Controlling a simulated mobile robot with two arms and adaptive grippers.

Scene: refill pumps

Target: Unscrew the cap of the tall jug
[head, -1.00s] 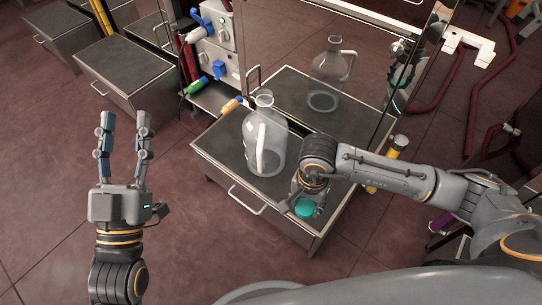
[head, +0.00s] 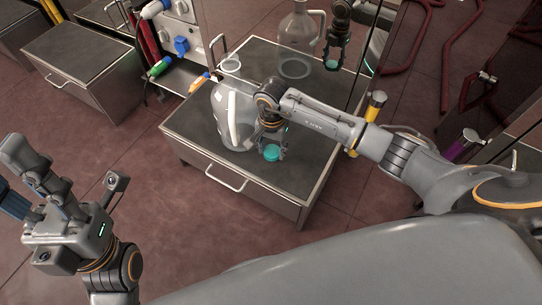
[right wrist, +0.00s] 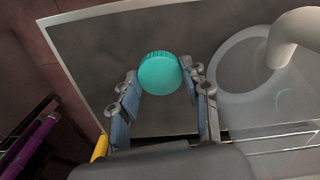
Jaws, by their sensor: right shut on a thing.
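The tall jug (head: 229,118) is translucent with a pale handle and stands upright on the dark-topped cabinet. Its mouth (head: 230,65) is open, without a cap. My right gripper (head: 271,146) is shut on a teal cap (head: 271,153), to the right of the jug and apart from it. In the right wrist view the cap (right wrist: 160,74) sits between the fingertips, with part of the jug (right wrist: 245,75) to the right. The cap's height above the cabinet is hard to tell. My left gripper (head: 20,175) is empty at the left edge, fingers apart and partly cut off.
The cabinet top (head: 310,110) has free room right of the jug. A mirror-like panel behind it reflects the jug (head: 298,30) and gripper. A unit with a blue connector (head: 181,46) stands behind left. Another cabinet (head: 75,52) is at the left.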

